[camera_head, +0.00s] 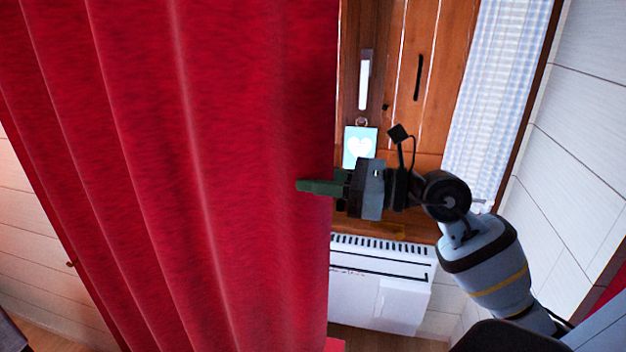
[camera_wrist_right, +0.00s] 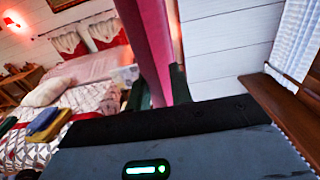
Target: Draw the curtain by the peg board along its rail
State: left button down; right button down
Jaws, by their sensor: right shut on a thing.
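The red curtain (camera_head: 170,150) hangs in folds across the left half of the head view. Its rail is out of view. My right gripper (camera_head: 305,186) reaches in from the right and is shut on the curtain's right edge, at about mid-height of the picture. In the right wrist view the curtain (camera_wrist_right: 146,40) is a narrow pink-red strip running down between the fingers (camera_wrist_right: 155,90). My left gripper is not in view. I cannot make out a peg board.
Behind the curtain are a wooden window frame (camera_head: 430,60), a blue-white checked curtain (camera_head: 500,90), a heart card (camera_head: 359,147) and a white heater (camera_head: 380,285). The wrist view shows a bed (camera_wrist_right: 90,75) with pillows and folded cloths (camera_wrist_right: 45,122) at left.

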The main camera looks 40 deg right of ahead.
jog(key=shift+s+d, duration=0.45)
jog(key=shift+s, duration=0.1)
jog(key=c, duration=1.6)
grip_release()
jog(key=o, duration=0.4)
jog(key=shift+s+d, duration=0.15)
jog(key=shift+c, duration=0.2)
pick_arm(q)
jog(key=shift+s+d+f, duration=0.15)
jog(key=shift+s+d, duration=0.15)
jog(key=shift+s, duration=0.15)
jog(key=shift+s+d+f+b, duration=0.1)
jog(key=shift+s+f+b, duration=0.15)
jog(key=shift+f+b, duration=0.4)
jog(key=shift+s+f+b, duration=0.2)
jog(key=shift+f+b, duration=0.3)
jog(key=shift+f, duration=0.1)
pick_arm(e)
jog(key=v, duration=0.7)
jog(key=shift+s+d, duration=0.2)
jog(key=shift+s, duration=0.05)
